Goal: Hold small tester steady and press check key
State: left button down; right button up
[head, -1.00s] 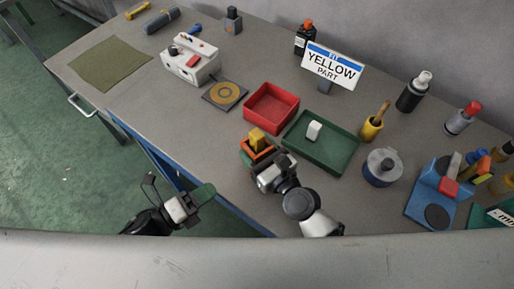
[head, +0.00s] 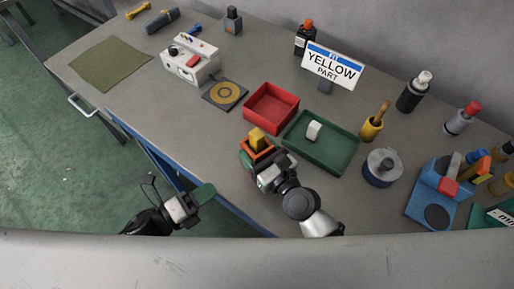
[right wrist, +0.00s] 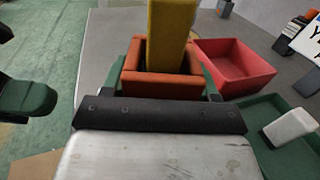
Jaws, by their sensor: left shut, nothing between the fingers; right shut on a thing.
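A white box with a red key (head: 193,64) and a dark knob stands at the back left of the bench in the head view. It looks like the tester (head: 203,73); no gripper is near it. My right gripper (head: 260,157) is shut on an orange open-topped housing (right wrist: 150,83), with a finger at each side of it. A yellow block (right wrist: 171,30) stands up out of the housing. Whether the housing touches the bench I cannot tell. My left gripper (head: 201,199) is shut and empty, off the bench's front edge.
A red tray (head: 271,121) and a green tray (head: 335,163) holding a white block (head: 313,131) lie beyond the right gripper. A sign (head: 332,66) reads "FIT YELLOW PART". Bottles and a blue fixture (head: 425,204) stand at right.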

dwell(0.5)
pick_arm(q)
jog(key=shift+s+a+r+n+t+y, duration=0.15)
jog(key=shift+a+n+t+y, duration=0.15)
jog(key=shift+n+y, duration=1.3)
jog(key=shift+s+a+r+n+t+y, duration=0.1)
jog(key=shift+s+a+n+t+y, duration=0.15)
jog(key=shift+n+y, duration=1.35)
jog(key=shift+s+a+r+n+t+y, duration=0.15)
jog(key=shift+n+t+y, duration=0.35)
jog(key=shift+y, duration=2)
jog(key=shift+w+f, duration=0.1)
jog(key=shift+w+d, duration=0.85)
jog(key=shift+d, duration=0.3)
jog(key=shift+w+d, duration=0.9)
jog(key=shift+d, duration=0.3)
jog(key=shift+w+d, duration=0.85)
jog(key=shift+d, duration=0.3)
jog(key=shift+w+d, duration=0.1)
jog(key=shift+w+d, duration=0.15)
jog(key=shift+d, duration=0.1)
